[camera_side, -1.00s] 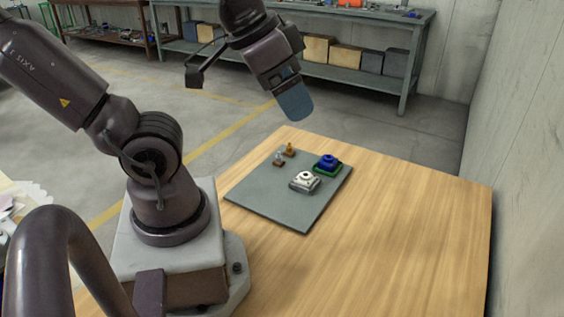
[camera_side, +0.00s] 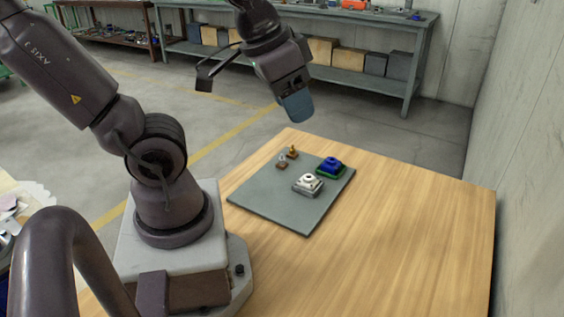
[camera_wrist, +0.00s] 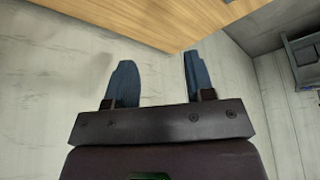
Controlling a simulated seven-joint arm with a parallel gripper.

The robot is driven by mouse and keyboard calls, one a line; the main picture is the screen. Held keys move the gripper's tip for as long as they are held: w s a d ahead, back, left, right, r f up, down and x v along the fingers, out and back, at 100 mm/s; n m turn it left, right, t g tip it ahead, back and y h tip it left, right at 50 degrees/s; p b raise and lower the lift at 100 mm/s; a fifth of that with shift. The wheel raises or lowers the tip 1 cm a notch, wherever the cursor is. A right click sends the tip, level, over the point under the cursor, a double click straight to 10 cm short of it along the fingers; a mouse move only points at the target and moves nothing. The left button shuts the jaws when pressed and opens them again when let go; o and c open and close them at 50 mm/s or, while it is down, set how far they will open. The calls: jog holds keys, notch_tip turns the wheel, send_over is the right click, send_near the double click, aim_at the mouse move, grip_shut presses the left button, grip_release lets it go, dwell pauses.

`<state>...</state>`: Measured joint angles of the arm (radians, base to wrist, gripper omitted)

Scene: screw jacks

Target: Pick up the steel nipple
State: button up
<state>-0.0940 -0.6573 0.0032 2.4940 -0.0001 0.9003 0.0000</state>
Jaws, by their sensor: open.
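The steel nipple looks to be the small silvery piece (camera_side: 282,158) on a brown base, at the far left of the grey mat; it is tiny in the side view. Beside it stands a brass-coloured piece (camera_side: 292,150) on a similar brown base. My gripper (camera_side: 297,106) hangs in the air above and beyond the mat's far edge, apart from both pieces. In the wrist view my gripper (camera_wrist: 158,78) shows two blue fingers spread apart with nothing between them. The nipple is not in the wrist view.
On the grey mat (camera_side: 290,212) are a white block-shaped jack (camera_side: 308,184) and a blue jack (camera_side: 331,165) on a green base. The wooden table (camera_side: 410,240) is clear to the right. A pale wall (camera_side: 530,120) rises along the right side.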

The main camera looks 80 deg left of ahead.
jog(key=w+a+f+n+g, duration=0.2)
jog(key=w+a+f+n, duration=0.15)
jog(key=a, duration=0.35)
jog(key=w+a+f+n+g, duration=0.2)
jog(key=a+f, duration=0.2)
jog(key=a, duration=0.3)
jog(key=n, duration=0.2)
send_over(283, 158)
jog(key=shift+g, duration=0.3)
jog(key=f, duration=1.7)
jog(key=shift+a+f, duration=0.3)
jog(key=shift+d+f, duration=0.15)
jog(key=shift+f, duration=1.4)
jog(key=shift+d+f, duration=0.15)
jog(key=shift+f, duration=1.4)
jog(key=shift+c, duration=0.2)
grip_shut()
